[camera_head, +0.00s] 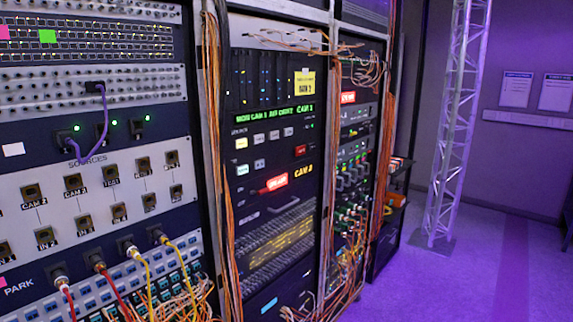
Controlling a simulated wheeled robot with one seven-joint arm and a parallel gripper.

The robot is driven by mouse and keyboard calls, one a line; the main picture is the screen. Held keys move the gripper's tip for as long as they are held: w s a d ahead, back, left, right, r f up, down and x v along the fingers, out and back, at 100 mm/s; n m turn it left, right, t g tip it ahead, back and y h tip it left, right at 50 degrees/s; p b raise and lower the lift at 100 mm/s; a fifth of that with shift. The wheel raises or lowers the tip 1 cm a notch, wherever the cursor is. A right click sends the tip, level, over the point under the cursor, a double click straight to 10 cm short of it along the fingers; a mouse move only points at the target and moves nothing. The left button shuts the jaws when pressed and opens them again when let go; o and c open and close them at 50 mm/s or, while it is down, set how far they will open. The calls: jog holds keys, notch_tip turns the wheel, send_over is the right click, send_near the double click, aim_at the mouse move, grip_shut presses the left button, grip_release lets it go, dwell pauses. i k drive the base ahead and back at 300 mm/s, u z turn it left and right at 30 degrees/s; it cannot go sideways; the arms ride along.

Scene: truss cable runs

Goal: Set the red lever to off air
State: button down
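On the middle rack's dark panel, a bright red piece with pale lettering (277,182) sits below the rows of small buttons. A narrow red part (262,191) shows at its left end and may be the red lever; it is too small to tell its setting. A smaller dark red block (300,151) is above and to the right. A similar lit red label (348,97) is on the rack further right. My gripper is not in view.
The left patch panel (100,205) has sockets and plugged cables, including a purple one (102,125). Orange cable bundles (212,120) hang along the rack posts. A truss tower (455,130) stands at right. The purple floor (470,270) before the racks is clear.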

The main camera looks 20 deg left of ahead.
aim_at(265, 191)
jog(key=i, duration=2.45)
jog(key=u, duration=4.9)
